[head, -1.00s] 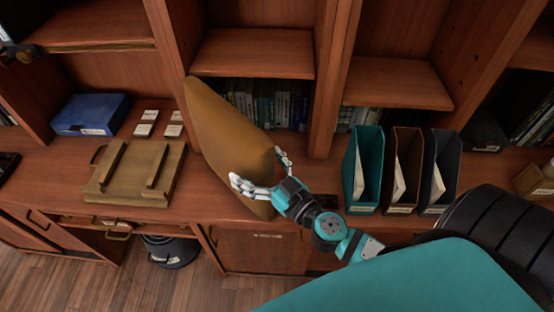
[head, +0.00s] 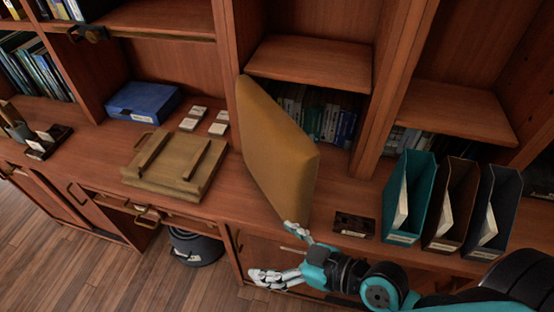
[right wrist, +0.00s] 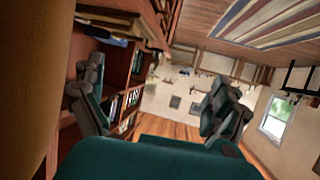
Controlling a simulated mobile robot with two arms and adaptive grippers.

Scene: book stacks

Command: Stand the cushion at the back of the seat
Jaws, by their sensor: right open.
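The mustard-brown cushion (head: 275,150) stands on edge on the wooden counter (head: 225,195), tilted, with its upper left corner by a shelf upright. No seat is plain to see in the head view; the cushion is on the counter. My right gripper (head: 276,252) is open and empty, just in front of and below the cushion's lower corner. Whether a fingertip touches the cushion I cannot tell. In the right wrist view its open fingers (right wrist: 155,105) hold nothing, and a brown surface, likely the cushion (right wrist: 22,90), fills the left edge. My left gripper is not in view.
A wooden tray-like stand (head: 175,165), a blue box (head: 143,102) and small white cards lie left of the cushion. A dark cassette-like item (head: 354,225) and teal (head: 408,200), brown and dark file holders stand to its right. A dark bin (head: 195,247) is on the floor.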

